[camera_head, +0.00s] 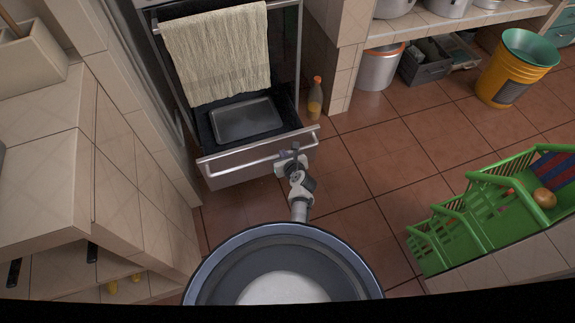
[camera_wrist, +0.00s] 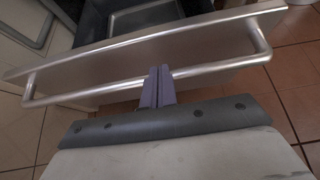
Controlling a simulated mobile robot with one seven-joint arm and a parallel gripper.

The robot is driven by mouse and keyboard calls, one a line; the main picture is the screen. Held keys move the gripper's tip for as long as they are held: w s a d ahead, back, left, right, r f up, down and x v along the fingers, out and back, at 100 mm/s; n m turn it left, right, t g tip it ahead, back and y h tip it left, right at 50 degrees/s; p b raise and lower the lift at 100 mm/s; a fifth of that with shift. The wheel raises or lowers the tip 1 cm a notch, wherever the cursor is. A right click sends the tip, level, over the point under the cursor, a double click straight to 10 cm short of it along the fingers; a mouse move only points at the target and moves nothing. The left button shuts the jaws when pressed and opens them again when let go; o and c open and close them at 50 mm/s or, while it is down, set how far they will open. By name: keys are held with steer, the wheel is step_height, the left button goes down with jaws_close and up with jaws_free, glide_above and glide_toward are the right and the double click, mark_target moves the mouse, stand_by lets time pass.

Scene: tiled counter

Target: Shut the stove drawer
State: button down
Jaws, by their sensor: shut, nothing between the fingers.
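The stove drawer (camera_head: 258,167) is pulled open below the oven, with a metal bar handle across its front. A dark baking tray (camera_head: 247,119) lies inside it. My gripper (camera_head: 290,153) is at the right part of the drawer's front, by the handle. In the wrist view the drawer front (camera_wrist: 200,48) and its handle (camera_wrist: 100,94) cross the picture. The shut fingers (camera_wrist: 158,86) reach to the handle bar and hide a part of it; I cannot tell whether they touch it. Nothing is held.
A cream towel (camera_head: 218,55) hangs on the oven door above the drawer. A bottle (camera_head: 315,98) stands on the floor right of the drawer. Cabinets (camera_head: 135,160) border the left side. Green crates (camera_head: 480,215) stand at the right. The tiled floor between is clear.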

steer(key=shift+w+a+b, duration=0.3)
steer(key=shift+w, duration=0.65)
steer(key=shift+w+a+b, duration=0.3)
steer(key=shift+w, duration=0.65)
